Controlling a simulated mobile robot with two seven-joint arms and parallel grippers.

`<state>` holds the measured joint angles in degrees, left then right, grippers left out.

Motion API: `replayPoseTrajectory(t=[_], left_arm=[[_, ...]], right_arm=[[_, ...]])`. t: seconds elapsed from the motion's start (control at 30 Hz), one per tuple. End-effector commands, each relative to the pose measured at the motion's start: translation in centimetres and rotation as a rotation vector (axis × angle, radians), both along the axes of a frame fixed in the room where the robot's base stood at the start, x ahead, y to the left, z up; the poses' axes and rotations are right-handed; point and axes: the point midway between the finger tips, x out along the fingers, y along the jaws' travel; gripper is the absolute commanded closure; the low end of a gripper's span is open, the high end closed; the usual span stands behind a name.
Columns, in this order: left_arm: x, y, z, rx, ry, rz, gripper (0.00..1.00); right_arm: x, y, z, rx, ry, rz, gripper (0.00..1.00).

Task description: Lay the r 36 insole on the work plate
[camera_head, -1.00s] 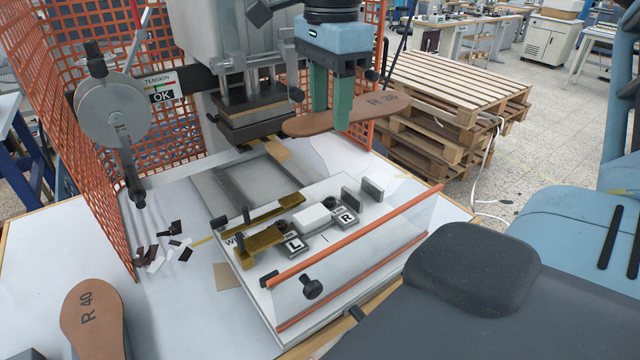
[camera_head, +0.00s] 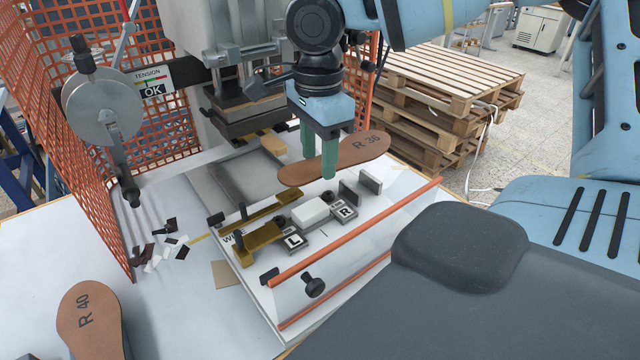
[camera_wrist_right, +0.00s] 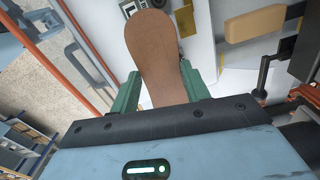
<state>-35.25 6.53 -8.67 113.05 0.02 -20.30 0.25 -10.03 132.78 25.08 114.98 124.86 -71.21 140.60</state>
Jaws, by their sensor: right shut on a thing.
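The brown R 36 insole (camera_head: 362,153) is held flat in the air by my right gripper (camera_head: 318,165), whose green fingers are shut on its sides. In the right wrist view the insole (camera_wrist_right: 152,55) runs out between the two green fingers of the right gripper (camera_wrist_right: 160,88). The plate carries L and R blocks, a white block, brass pieces and grey upright stops (camera_head: 370,182). My left gripper is not in view.
A second insole marked R 40 (camera_head: 88,318) lies at the front left. The stamping press head (camera_head: 240,115) stands behind the plate. An orange-edged clear guard (camera_head: 355,232) runs along the plate's front. Orange mesh (camera_head: 70,150) closes the left side.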

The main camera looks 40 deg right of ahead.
Motion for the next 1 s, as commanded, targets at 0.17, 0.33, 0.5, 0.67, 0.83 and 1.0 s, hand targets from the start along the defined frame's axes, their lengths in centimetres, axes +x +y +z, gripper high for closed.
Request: replayPoseTrajectory(t=[0.17, 0.33, 0.5, 0.67, 0.83, 1.0], left_arm=[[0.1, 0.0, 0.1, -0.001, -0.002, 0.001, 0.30], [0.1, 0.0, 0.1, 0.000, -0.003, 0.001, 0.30], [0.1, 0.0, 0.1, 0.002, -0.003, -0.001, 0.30], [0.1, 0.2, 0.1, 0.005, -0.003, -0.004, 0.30], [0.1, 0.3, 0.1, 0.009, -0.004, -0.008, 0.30], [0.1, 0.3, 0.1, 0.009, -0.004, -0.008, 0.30]], right_arm=[[0.0, 0.0, -2.7, 0.000, 0.001, 0.000, 0.86], [0.0, 0.0, -3.4, 0.000, -0.002, -0.001, 0.86], [0.0, 0.0, -4.1, 0.000, 0.000, 0.000, 0.86], [-0.1, 0.0, -6.5, 0.000, 0.003, 0.000, 0.86], [0.0, 0.0, -7.8, 0.000, 0.000, 0.000, 0.86], [0.0, 0.0, -7.9, 0.001, -0.002, 0.000, 0.86]])
